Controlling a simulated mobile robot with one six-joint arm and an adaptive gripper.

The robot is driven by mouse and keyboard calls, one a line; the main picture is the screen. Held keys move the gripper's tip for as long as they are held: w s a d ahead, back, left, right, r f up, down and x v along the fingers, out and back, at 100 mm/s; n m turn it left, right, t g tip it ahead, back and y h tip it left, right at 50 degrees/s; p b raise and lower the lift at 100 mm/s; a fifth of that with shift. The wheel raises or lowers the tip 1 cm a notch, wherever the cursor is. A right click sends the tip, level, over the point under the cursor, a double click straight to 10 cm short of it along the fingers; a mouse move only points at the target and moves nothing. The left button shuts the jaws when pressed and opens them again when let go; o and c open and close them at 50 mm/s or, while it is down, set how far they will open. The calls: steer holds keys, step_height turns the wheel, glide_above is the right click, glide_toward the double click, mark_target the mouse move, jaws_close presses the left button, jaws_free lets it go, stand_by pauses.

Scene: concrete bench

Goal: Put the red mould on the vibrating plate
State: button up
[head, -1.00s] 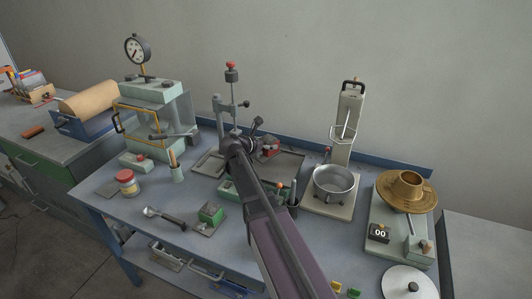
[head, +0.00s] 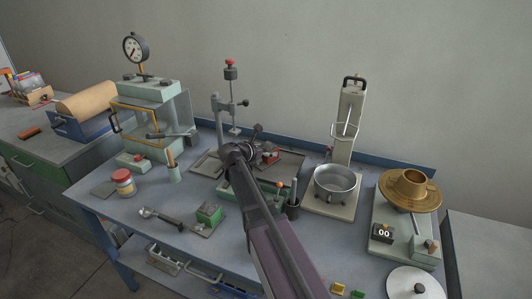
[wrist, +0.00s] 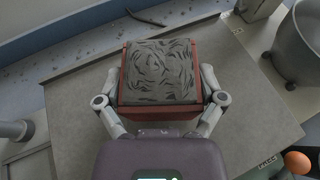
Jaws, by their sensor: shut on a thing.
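The red mould (wrist: 160,112) is a square red block filled to the top with rough grey mortar. My gripper (wrist: 161,90) is shut on it, one finger on each side, in the wrist view. In the head view the red mould (head: 270,154) shows just past my gripper (head: 260,153), partly hidden by the wrist. It is level above a flat grey square plate (wrist: 75,108), which looks like the vibrating plate; this plate also shows in the head view (head: 290,167). I cannot tell whether the mould's underside touches it.
A stand with a red knob (head: 231,75) rises just left of the plate. A metal bowl (head: 336,180) on a mixer stands to its right.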

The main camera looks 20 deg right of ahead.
steer(key=shift+f, duration=0.1)
steer(key=o, duration=1)
steer(key=shift+r, duration=0.2)
steer(key=p+v, duration=0.4)
steer(key=v, duration=0.8)
steer(key=shift+p, duration=0.3)
